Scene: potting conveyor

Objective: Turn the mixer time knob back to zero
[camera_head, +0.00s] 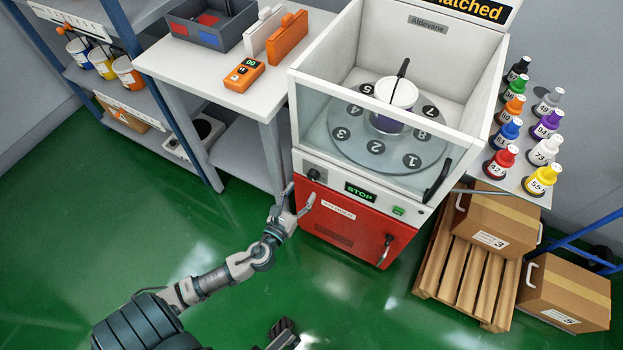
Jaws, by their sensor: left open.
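The mixer (352,218) is a white and red machine with a clear front and a numbered turntable inside. Its dark time knob (316,174) sits at the upper left of the front panel, left of a display (360,192) reading STOP in green. The knob's pointer setting is too small to read. My left gripper (300,192) is open and empty, with its fingers spread just below and left of the knob, seemingly apart from it. Part of my right arm's end (283,332) shows at the bottom edge; its finger state is unclear.
A green button (398,210) sits right of the display. A white table (190,62) with an orange device (244,75) stands left of the mixer. Bottles stand on a side shelf at right, above a wooden pallet (466,272) and cardboard boxes. The green floor in front is clear.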

